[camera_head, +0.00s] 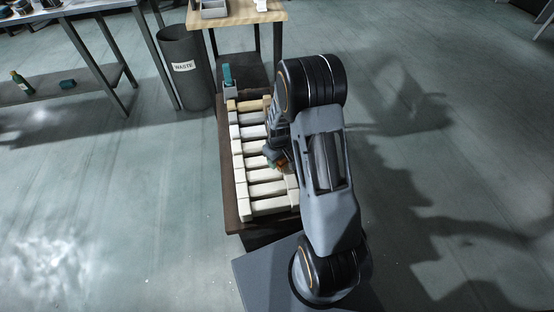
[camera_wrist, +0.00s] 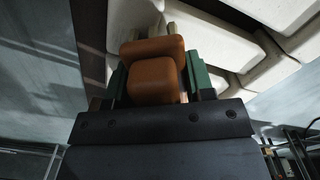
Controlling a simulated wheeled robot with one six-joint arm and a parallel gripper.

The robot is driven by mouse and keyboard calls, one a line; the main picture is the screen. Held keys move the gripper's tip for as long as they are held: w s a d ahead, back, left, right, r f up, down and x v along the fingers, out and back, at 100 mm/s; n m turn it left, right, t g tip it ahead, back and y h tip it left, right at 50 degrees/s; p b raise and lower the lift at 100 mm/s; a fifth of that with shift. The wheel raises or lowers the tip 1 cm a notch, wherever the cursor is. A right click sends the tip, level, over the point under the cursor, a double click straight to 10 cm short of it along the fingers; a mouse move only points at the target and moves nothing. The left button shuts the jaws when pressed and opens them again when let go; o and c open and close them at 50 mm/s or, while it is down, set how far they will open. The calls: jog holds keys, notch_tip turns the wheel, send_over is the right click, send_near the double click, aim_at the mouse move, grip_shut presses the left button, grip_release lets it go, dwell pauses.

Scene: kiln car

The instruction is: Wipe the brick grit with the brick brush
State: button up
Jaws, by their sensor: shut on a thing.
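In the wrist view the brick brush (camera_wrist: 153,70) shows as a rounded orange-brown block between the green-sided fingers of my gripper (camera_wrist: 157,82), which is shut on it. Its bristles are hidden. In the head view my gripper (camera_head: 275,158) is low over the right part of the pale bricks (camera_head: 266,175) on the kiln car (camera_head: 229,190). I cannot tell whether the brush touches the bricks. I cannot make out the brick grit in either view.
A teal object (camera_head: 227,74) stands at the car's far end. Behind it is a wooden-topped table (camera_head: 240,14) with a grey tray. A dark waste bin (camera_head: 187,75) stands back left, beside a grey workbench (camera_head: 85,8). The floor on both sides is clear.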

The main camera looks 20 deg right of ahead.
jog(key=shift+o, duration=0.5)
jog(key=shift+s+d, duration=0.2)
jog(key=shift+d, duration=0.95)
jog(key=shift+s+d, duration=0.1)
jog(key=shift+d, duration=0.2)
jog(key=shift+c, duration=1.2)
jog(key=shift+d, duration=0.3)
jog(key=shift+f, duration=0.15)
jog(key=shift+s+d, duration=0.1)
jog(key=shift+s+d, duration=0.2)
jog(key=shift+d, duration=0.7)
jog(key=shift+s+d, duration=0.15)
jog(key=shift+d, duration=0.7)
jog(key=shift+s, duration=0.1)
jog(key=shift+s+d, duration=0.25)
jog(key=shift+s, duration=0.4)
